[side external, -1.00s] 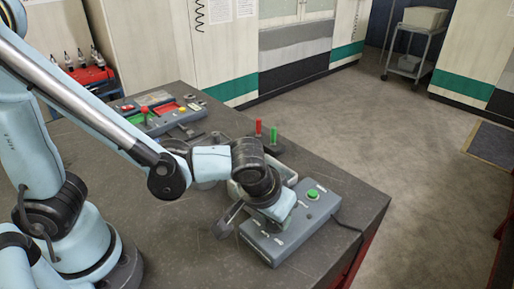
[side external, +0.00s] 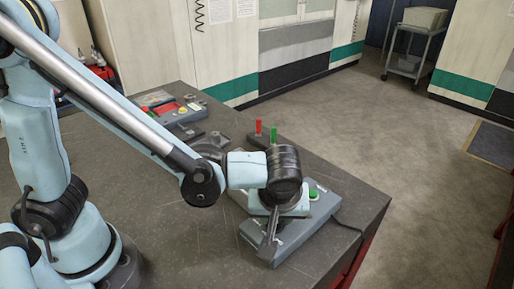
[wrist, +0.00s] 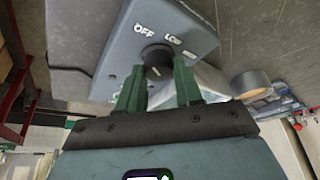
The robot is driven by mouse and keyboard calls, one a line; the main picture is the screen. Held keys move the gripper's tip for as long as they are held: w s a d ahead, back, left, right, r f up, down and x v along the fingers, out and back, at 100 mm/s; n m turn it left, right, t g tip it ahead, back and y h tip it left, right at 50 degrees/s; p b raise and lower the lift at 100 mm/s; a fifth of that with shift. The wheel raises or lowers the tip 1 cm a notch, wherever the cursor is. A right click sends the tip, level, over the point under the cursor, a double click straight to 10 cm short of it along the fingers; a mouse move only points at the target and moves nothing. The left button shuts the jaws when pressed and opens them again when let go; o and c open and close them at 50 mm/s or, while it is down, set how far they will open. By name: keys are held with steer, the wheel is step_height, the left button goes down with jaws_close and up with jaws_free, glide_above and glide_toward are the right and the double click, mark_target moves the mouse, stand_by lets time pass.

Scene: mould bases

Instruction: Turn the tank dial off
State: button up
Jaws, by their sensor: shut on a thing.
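The tank dial (wrist: 155,55) is a dark round knob on the grey control box (wrist: 113,45). White OFF and LOW labels sit beside it in the wrist view. A short pale mark shows on the knob, but I cannot tell which label it points to. My gripper (wrist: 158,80) has its green fingers on either side of the knob and is shut on it. In the side external view the control box (side external: 290,241) stands near the table corner, and my wrist hides the dial and fingertips.
A green button (side external: 313,194) is on the same box. A panel with red and yellow parts (side external: 168,110) is at the back left. The table (side external: 170,235) is clear in front.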

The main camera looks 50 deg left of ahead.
stand_by(0.4)
steer(key=o, duration=1)
steer(key=shift+r, duration=0.1)
steer(key=v, duration=1.2)
steer(key=w+a+f+m+t+h, duration=0.1)
steer(key=a+m, duration=0.8)
steer(key=a, duration=1)
steer(key=f+t+h, duration=0.1)
steer(key=t+h, duration=0.1)
steer(key=t, duration=0.1)
steer(key=shift+f, duration=0.25)
